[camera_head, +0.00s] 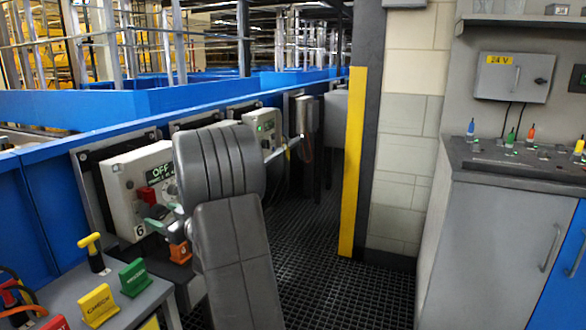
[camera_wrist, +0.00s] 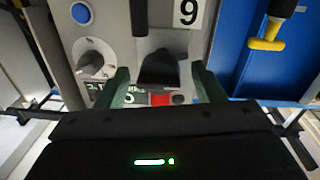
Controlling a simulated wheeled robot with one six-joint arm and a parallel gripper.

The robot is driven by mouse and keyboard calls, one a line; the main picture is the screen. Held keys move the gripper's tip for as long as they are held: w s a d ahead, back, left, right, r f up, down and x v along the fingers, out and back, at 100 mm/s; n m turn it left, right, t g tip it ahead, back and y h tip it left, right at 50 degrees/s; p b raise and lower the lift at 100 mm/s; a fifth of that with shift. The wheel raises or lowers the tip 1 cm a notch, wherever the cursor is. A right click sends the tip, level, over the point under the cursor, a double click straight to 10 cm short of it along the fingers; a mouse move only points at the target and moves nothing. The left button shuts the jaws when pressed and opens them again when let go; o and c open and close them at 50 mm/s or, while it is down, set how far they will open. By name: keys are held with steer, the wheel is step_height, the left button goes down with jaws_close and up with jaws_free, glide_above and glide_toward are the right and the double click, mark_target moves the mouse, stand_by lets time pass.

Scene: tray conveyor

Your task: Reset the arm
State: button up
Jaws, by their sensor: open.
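My gripper (camera_wrist: 162,82) is open in the wrist view, with one green finger on each side of a black part (camera_wrist: 158,68) on a control box. Whether the fingers touch that part I cannot tell. The pale control box (camera_head: 118,192) also shows in the head view, left of my grey arm (camera_head: 225,215), with a display reading OFF (camera_head: 160,171) and a red part (camera_head: 146,196). In the head view my green fingertips (camera_head: 165,216) are in front of the box's lower right. The arm hides the box's right side. In the wrist view the box appears upside down, with a white dial (camera_wrist: 92,59).
A grey bench holds a yellow-handled tool (camera_head: 90,243), a green block (camera_head: 133,278) and a yellow CHECK block (camera_head: 97,306). A yellow-edged pillar (camera_head: 353,160) stands right of my arm. A grey cabinet (camera_head: 490,250) is at the right. The dark grated floor (camera_head: 330,285) between is clear.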

steer(key=m+p, duration=0.2)
steer(key=shift+r+m+p, duration=0.2)
steer(key=shift+m+p, duration=0.2)
steer(key=shift+f+m+p, duration=0.15)
steer(key=shift+m+p, duration=0.25)
